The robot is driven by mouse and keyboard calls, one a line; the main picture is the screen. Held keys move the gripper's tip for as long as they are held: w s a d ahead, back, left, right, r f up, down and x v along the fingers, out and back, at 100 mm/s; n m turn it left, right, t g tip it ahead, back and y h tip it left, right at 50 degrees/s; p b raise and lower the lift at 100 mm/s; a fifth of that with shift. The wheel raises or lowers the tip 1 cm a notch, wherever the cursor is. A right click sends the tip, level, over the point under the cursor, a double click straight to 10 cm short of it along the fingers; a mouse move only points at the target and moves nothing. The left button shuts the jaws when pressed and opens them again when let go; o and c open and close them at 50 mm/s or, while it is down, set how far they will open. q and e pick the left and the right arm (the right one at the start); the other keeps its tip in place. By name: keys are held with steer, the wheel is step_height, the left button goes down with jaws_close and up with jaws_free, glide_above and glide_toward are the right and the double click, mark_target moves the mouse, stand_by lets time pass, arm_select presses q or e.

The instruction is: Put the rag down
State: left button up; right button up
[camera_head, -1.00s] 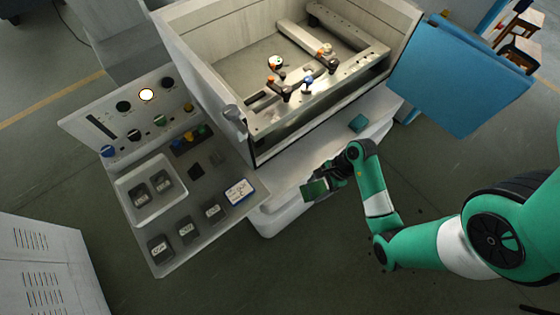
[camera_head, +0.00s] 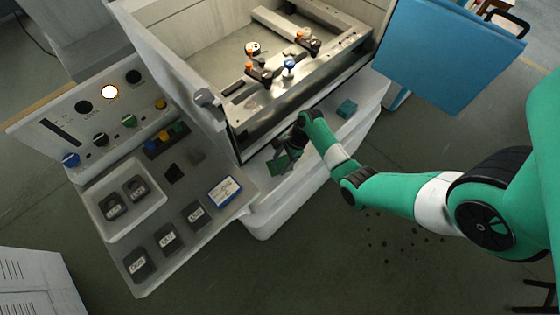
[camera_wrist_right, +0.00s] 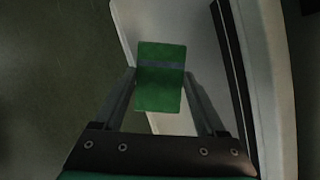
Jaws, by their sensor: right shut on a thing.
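The green rag (camera_head: 277,166) is in the grip of my right gripper (camera_head: 287,155), over the pale ledge (camera_head: 272,193) at the front of the machine tank. In the right wrist view the rag (camera_wrist_right: 161,77) shows as a flat green rectangle with a dark grey band across it. The fingers of the right gripper (camera_wrist_right: 161,95) stand at its two sides. The ledge (camera_wrist_right: 186,25) is behind the rag in that view; I cannot tell whether the rag touches it. My left gripper is not in view.
A small teal block (camera_head: 347,108) lies on the ledge to the right. The open tank (camera_head: 232,74) with clamps stands behind. A control panel (camera_head: 190,178) with knobs and labelled dark blocks is at the left. A blue door (camera_head: 455,60) stands at the right.

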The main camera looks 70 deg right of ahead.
mark_target(283, 162)
steer(key=shift+w+d+f+b, duration=0.1)
steer(key=shift+w+f+b, duration=0.1)
steer(key=shift+f+b, duration=1.2)
steer(key=shift+f+p, duration=0.35)
steer(key=shift+f, duration=0.2)
steer(key=shift+f, duration=0.15)
steer(key=o, duration=1.2)
steer(key=shift+o, duration=0.2)
steer(key=shift+r, duration=0.2)
steer(key=p+v, duration=0.5)
steer(key=v, duration=0.7)
